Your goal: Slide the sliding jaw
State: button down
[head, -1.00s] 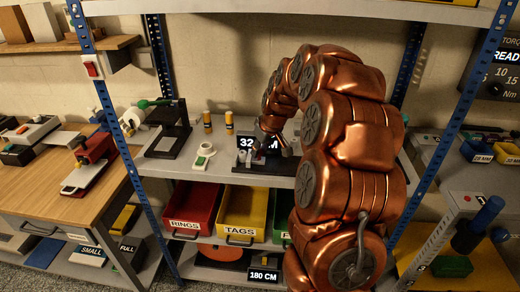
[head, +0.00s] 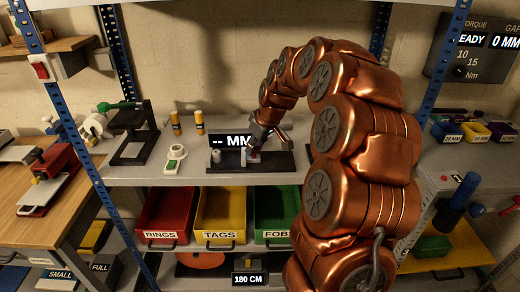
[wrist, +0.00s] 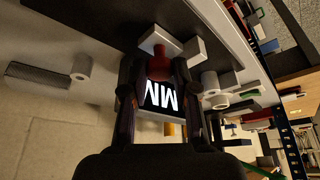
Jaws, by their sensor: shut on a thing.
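The measuring fixture has a dark base (head: 278,163) on the middle shelf, with a black display (head: 226,140) behind it that reads "-- MM". Pale jaw blocks show on the fixture, one (wrist: 153,38) beyond my fingertips in the wrist view and another (wrist: 194,50) beside it. A red piece (wrist: 159,66), seemingly the sliding jaw's handle, lies between my fingers. My gripper (head: 266,144) points down over the fixture, and in the wrist view its two dark fingers (wrist: 154,75) are shut on that red piece. The exact contact is partly hidden.
A grey cylinder (head: 216,156) stands at the fixture's left end. A white round item (head: 176,152) and a black stand (head: 133,135) are farther left. Red (head: 165,218), yellow (head: 222,218) and green (head: 275,215) bins sit below. My arm hides the shelf's right part.

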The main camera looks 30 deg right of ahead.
jog(key=shift+d, duration=0.15)
jog(key=c, duration=0.9)
grip_release()
jog(key=shift+s+d, duration=0.1)
jog(key=v, duration=1.2)
